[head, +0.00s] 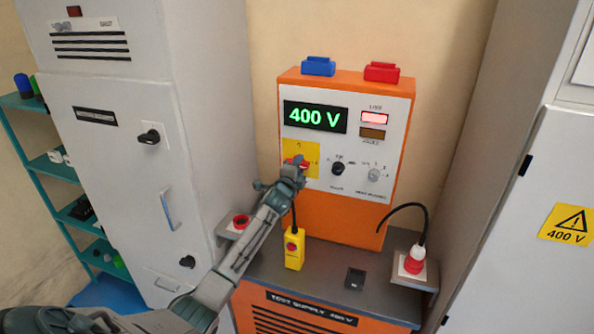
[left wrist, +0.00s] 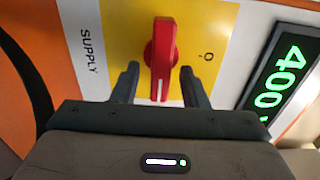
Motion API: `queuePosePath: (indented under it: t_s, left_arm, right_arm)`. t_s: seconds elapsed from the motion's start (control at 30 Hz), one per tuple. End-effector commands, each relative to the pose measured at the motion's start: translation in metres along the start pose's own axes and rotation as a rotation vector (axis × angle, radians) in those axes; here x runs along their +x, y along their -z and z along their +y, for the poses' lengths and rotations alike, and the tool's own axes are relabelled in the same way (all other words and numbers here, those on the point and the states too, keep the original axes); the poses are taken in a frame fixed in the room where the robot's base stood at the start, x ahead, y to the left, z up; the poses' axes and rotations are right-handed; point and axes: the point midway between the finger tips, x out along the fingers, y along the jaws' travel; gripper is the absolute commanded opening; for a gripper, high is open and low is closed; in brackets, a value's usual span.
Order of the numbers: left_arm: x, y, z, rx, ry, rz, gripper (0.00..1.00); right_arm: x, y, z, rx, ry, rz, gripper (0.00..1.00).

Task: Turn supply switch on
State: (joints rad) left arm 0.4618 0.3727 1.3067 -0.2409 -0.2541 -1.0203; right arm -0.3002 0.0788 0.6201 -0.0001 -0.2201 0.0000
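The supply switch is a red rotary knob on a yellow plate (head: 290,148) on the orange test supply unit (head: 340,212). In the left wrist view the red knob (left wrist: 161,58) has its white mark pointing down the picture, towards my gripper. My left gripper (left wrist: 159,85) is open, with one finger on each side of the knob's lower end and visible gaps to both. In the head view my left gripper (head: 298,174) is at the yellow plate and partly hides the knob. The display (head: 315,117) reads 400 V in green. My right gripper is not in view.
A lit pinkish-red lamp (head: 375,117) sits above a dim amber one (head: 372,134). Grey cabinets flank the unit.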

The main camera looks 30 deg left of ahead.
Motion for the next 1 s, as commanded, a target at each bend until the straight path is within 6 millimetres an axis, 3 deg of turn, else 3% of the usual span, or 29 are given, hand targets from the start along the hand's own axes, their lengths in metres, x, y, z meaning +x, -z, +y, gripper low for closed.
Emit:
queuePosePath:
  t_s: [0.17,0.7,1.0]
  left_arm:
    - [-0.012,-0.001,0.003,0.002,0.001,0.000,0.40]
    - [-0.096,0.000,0.004,0.002,-0.001,0.001,0.40]
    - [-0.107,0.000,0.001,0.001,-0.001,0.000,0.40]
  right_arm:
    - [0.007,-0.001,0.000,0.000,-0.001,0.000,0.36]
    - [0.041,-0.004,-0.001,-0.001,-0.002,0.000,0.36]
    - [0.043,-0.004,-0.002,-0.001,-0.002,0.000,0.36]
